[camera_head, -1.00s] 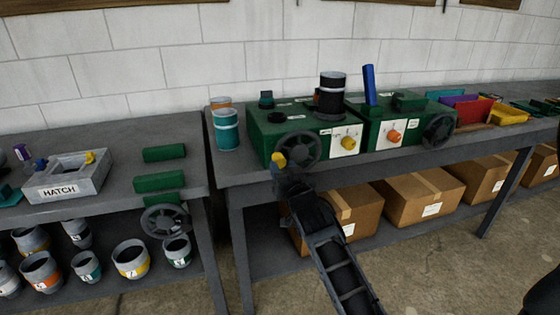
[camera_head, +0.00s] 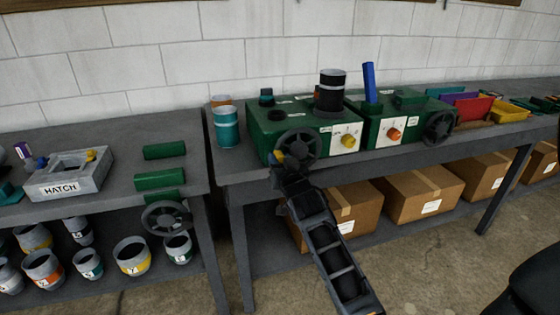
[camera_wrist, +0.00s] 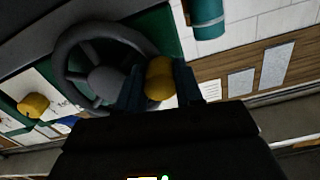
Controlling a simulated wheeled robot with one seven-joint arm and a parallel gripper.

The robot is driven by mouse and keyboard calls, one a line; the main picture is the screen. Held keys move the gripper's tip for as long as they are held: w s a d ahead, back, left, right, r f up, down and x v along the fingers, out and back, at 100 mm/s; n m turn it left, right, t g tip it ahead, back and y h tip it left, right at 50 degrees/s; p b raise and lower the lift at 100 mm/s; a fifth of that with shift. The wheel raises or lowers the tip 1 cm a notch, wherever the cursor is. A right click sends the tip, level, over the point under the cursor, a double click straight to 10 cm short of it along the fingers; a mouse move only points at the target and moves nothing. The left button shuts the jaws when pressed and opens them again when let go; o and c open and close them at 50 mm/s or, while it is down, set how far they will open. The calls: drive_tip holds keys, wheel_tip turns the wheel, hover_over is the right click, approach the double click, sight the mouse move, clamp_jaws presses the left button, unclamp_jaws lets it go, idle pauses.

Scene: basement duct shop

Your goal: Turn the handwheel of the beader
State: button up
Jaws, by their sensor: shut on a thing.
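The left green machine (camera_head: 262,130) stands on the bench and has a dark grey handwheel (camera_head: 313,146) on its front. A similar green machine (camera_head: 372,136) to its right has its own dark handwheel (camera_head: 440,127). I cannot read which one is labelled beader. My gripper (camera_head: 280,165) is at the lower left of the left machine's wheel. In the wrist view, my gripper (camera_wrist: 158,84) is shut on the yellow handwheel knob (camera_wrist: 159,72), one finger on each side. The wheel rim and hub (camera_wrist: 104,82) show beside it.
A dark pipe (camera_head: 331,92) stands on the left machine, and a teal can (camera_head: 227,128) stands beside it. Cardboard boxes (camera_head: 425,197) fill the shelf below. A left bench holds a hatch box (camera_head: 65,186) and green blocks. A loose handwheel (camera_head: 166,217) hangs at its edge.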

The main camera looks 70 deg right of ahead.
clamp_jaws()
